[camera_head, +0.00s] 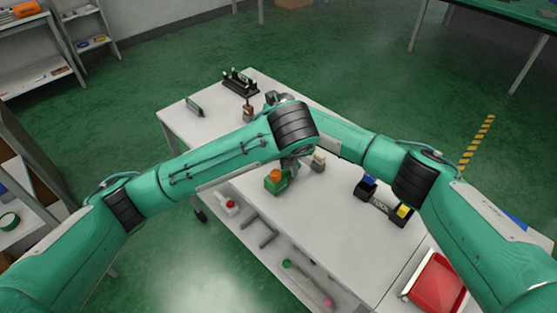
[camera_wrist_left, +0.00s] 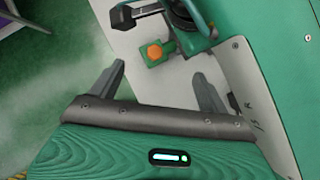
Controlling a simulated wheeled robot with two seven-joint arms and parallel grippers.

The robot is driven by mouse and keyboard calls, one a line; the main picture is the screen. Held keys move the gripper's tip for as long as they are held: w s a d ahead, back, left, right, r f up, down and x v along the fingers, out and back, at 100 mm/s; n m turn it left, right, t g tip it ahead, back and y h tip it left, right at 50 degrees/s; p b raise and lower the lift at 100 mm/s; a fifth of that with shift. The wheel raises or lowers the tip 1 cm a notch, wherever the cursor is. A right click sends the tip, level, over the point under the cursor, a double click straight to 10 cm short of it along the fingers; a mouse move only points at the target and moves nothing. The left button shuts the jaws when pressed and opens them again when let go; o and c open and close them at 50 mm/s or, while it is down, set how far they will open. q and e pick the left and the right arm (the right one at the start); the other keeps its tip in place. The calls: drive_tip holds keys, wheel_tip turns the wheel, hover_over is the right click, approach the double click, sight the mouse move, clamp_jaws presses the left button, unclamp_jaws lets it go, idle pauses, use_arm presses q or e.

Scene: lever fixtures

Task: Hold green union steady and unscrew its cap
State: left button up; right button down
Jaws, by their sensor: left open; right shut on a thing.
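The green union (camera_head: 272,186) stands on the white table near its front edge. Its orange cap (camera_head: 276,175) faces up. The union also shows in the left wrist view (camera_wrist_left: 149,62), with the hexagonal cap (camera_wrist_left: 154,53) on it. My right gripper (camera_head: 289,170) reaches down beside the union and is shut on its side, away from the cap; the contact is partly hidden. My left gripper (camera_wrist_left: 160,72) is open and empty in the left wrist view. The union lies ahead of its two spread fingers, apart from them. In the head view the arms hide this gripper.
A small beige block (camera_head: 318,161) stands near the right gripper. A black rack (camera_head: 240,82) stands at the back. A red tray (camera_head: 436,283) is at lower right. The table's front middle is clear.

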use_arm(q)
drive_tip(key=shift+v, duration=1.15)
drive_tip(key=shift+s+a, duration=0.1)
drive_tip(key=c, duration=0.3)
drive_tip(key=shift+f, duration=0.25)
drive_tip(key=shift+c, duration=0.9)
approach(276, 172)
drive_tip(key=shift+t, duration=0.3)
drive_tip(key=x, duration=0.8)
drive_tip(key=shift+s+f, duration=0.1)
drive_tip(key=shift+f, duration=0.3)
